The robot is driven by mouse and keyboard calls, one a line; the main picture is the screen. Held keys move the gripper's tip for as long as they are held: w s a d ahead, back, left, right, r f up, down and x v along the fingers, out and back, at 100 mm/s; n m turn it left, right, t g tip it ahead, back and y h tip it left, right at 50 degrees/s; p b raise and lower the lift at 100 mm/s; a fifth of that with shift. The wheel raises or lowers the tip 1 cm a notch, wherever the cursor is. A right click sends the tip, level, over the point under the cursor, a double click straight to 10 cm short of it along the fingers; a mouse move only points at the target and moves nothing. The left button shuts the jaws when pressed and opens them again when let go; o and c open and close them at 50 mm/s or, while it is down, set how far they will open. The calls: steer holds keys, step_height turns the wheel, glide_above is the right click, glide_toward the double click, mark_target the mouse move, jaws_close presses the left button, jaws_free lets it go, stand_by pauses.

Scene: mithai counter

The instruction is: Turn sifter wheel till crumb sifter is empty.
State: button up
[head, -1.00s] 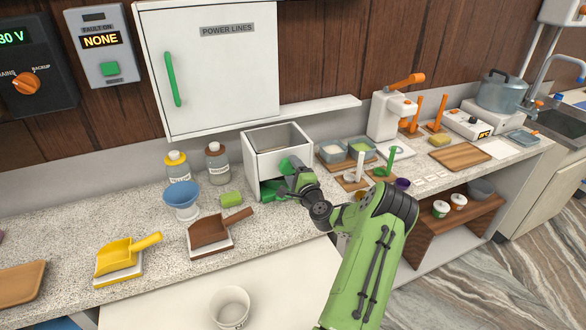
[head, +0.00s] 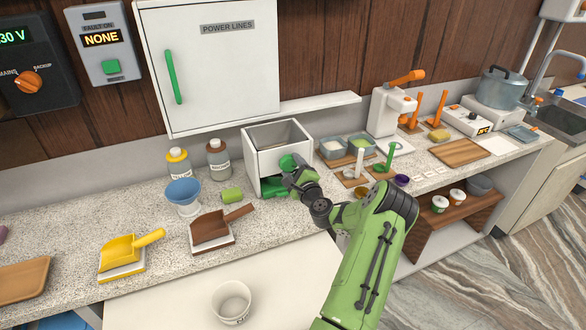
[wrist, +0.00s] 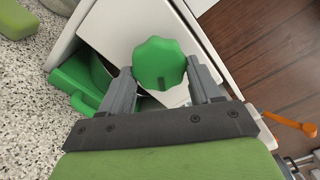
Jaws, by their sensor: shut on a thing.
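The crumb sifter is a white open-topped box (head: 263,153) on the counter, below the wall cabinet. Its inside looks grey, and I cannot tell from here whether crumbs are in it. The green sifter wheel (wrist: 159,63) is a lobed knob on its front face. My gripper (wrist: 160,75) is shut on the wheel, one finger on each side. In the head view my gripper (head: 293,170) covers part of the box front. A green drawer or tray (head: 272,187) sits in the opening at the box's base and also shows in the wrist view (wrist: 85,85).
A green block (head: 231,195), a blue funnel (head: 184,190), a brown scoop (head: 210,228) and a yellow scoop (head: 122,252) stand to the left. Containers (head: 333,148) and a white and a green upright tool stand close on the right.

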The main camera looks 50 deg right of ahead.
steer(key=shift+f, duration=0.1)
steer(key=o, duration=1)
steer(key=shift+s, duration=0.15)
steer(key=b+v, duration=0.3)
steer(key=v, duration=1.2)
steer(key=shift+s+a, duration=0.15)
steer(key=shift+s, duration=0.1)
